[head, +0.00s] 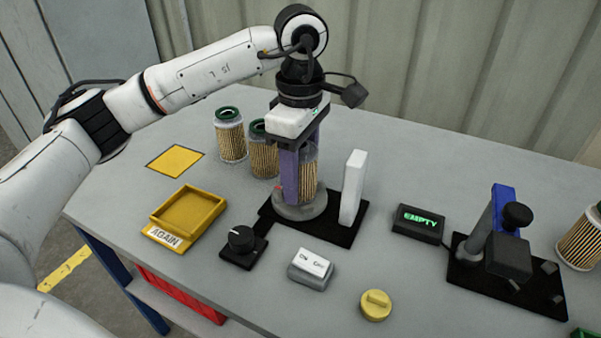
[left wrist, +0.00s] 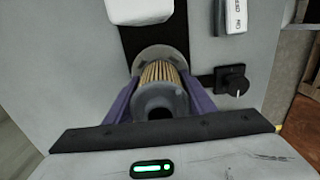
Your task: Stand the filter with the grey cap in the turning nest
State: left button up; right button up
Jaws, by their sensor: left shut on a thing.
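My left gripper (head: 299,170) points straight down, its purple fingers shut on a pleated tan filter (head: 308,176). In the left wrist view the filter (left wrist: 161,72) sits between the fingers, with a grey cap (left wrist: 160,101) that has a dark hole in it. The filter is upright, its lower end at the round grey turning nest (head: 300,208) on a black base plate. The nest also shows in the left wrist view (left wrist: 160,52). The fingers partly hide the filter, and I cannot tell whether its bottom rests fully in the nest. My right gripper is not in view.
A white upright block (head: 353,187) stands right beside the nest. Two green-capped filters (head: 231,137) (head: 264,152) stand behind. A yellow AGAIN tray (head: 187,213), a knob (head: 241,240), a switch (head: 311,265) and a yellow cap (head: 376,305) lie in front.

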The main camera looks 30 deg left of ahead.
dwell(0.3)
pick_arm(q)
jog(key=o, duration=1.6)
jog(key=shift+f, duration=0.1)
jog(key=shift+c, duration=0.2)
jog(key=shift+r+p, duration=0.7)
jog(key=shift+r, duration=0.35)
jog(key=shift+r+p, duration=2.35)
jog(key=shift+r, duration=0.95)
